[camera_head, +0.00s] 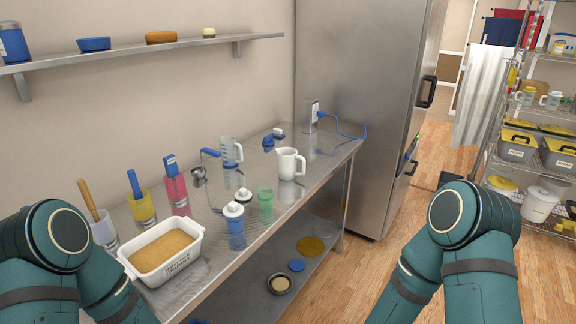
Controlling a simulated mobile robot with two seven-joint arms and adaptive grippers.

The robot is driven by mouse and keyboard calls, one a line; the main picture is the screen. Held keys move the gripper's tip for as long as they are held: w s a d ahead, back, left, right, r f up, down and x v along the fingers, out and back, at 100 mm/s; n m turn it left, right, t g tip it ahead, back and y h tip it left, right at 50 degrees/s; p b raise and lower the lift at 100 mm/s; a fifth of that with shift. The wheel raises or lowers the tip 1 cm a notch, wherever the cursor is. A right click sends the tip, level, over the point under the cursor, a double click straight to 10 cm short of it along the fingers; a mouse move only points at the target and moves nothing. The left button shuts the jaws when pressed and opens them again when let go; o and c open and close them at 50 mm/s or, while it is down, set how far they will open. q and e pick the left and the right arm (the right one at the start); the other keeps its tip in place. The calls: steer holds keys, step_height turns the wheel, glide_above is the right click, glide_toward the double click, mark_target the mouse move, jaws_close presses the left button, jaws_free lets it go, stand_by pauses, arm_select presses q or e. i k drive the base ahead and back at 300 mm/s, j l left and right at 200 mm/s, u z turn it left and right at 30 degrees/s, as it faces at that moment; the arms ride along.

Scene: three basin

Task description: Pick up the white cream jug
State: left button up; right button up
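The white cream jug (289,163) stands upright on the steel table, near its right end. Its handle points to the right. A green cup (266,204) stands in front of it and a clear measuring jug (231,152) stands behind it to the left. My two teal arms show at the lower left and lower right of the head view, both well apart from the jug. Neither gripper can be seen in this view.
The steel table (213,189) also holds a blue bottle (235,227), a white loaf dish (161,254) and several utensil cups at the left. A steel fridge (365,90) stands beyond its right end. A lower shelf holds lids. Open floor lies right of the table.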

mark_target(287, 157)
steer(key=i+l, duration=0.8)
steer(key=l, duration=0.1)
